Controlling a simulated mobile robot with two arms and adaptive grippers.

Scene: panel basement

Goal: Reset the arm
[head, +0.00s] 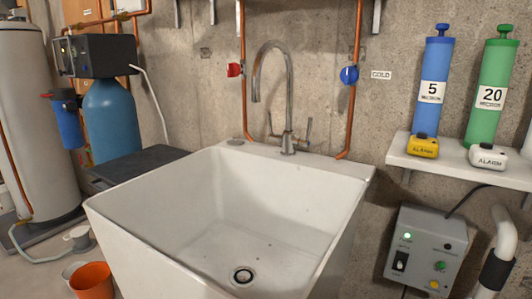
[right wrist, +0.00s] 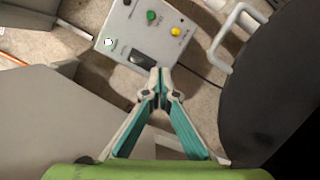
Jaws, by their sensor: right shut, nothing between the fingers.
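My right gripper (right wrist: 160,74) shows in the right wrist view with its teal-and-white fingers together and nothing between them. Its tips point at the grey control box (right wrist: 128,33), overlapping its near edge in the picture; I cannot tell how far apart they are. The same control box (head: 422,250) is on the wall at the lower right of the head view. It has a lit green lamp (head: 407,236), a dark rocker switch (head: 400,261), a green button (head: 439,266) and a yellow button (head: 434,284). Neither gripper is in the head view.
A white utility sink (head: 190,254) with a tall tap fills the middle. A white shelf (head: 451,158) above the box holds blue (head: 432,85) and green (head: 490,95) cylinders and alarm units. A white pipe (head: 503,232) stands right of the box. An orange bucket (head: 92,281) is at lower left.

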